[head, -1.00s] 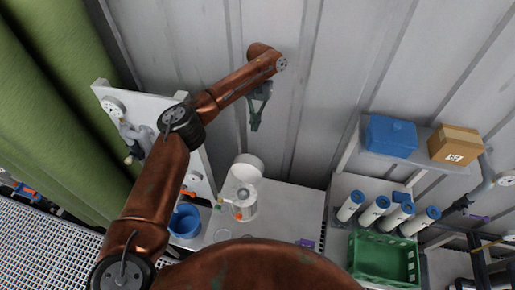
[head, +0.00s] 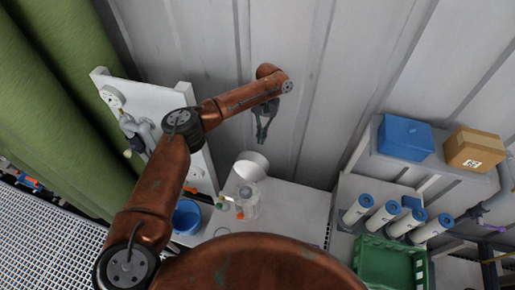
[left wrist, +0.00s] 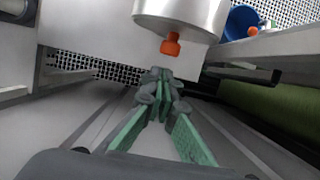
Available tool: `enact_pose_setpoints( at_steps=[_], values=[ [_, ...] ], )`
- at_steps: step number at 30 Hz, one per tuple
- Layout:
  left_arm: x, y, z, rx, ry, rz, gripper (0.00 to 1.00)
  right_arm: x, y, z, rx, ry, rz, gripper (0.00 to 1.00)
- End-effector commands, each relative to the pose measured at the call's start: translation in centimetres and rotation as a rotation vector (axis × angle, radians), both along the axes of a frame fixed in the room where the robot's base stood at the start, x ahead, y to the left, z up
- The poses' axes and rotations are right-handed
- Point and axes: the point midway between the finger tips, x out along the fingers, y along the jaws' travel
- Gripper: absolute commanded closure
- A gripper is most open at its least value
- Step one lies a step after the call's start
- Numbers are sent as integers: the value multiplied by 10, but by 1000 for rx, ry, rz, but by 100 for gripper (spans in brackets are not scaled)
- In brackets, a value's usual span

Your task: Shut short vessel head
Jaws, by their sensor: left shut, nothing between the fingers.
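A short pale vessel (head: 244,200) stands on the white bench, with an orange fitting low on its side. A white round piece (head: 251,166), which looks like its head, is tilted up behind it, towards the wall. I cannot make out the hinge. My left gripper (head: 262,140) is shut and empty, pointing down above and behind the tilted white piece, apart from it. In the left wrist view the closed green-grey fingers (left wrist: 162,82) lie below a pale cylinder (left wrist: 180,12) with an orange knob (left wrist: 171,45). My right gripper is not in view.
The white bench (head: 300,212) is mostly clear right of the vessel. A blue bucket (head: 187,217) stands at left by an upright white panel (head: 200,160). A green crate (head: 392,262), several white tubes with blue caps and a shelf (head: 380,160) stand at right. The grey wall is close behind.

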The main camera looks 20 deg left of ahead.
Motion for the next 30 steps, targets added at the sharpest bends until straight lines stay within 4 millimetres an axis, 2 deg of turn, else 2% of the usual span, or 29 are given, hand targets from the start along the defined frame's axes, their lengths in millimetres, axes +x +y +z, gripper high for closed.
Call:
enact_pose_setpoints(
  at_steps=[4,6,15,30],
  values=[
    [-12,3,-26,0,2,1,100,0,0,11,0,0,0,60],
    [-19,3,-21,0,-2,0,100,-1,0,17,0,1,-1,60],
    [-45,4,-21,1,-1,2,100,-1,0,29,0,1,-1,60],
    [-48,3,-22,0,-3,2,100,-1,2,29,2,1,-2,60]
  ],
)
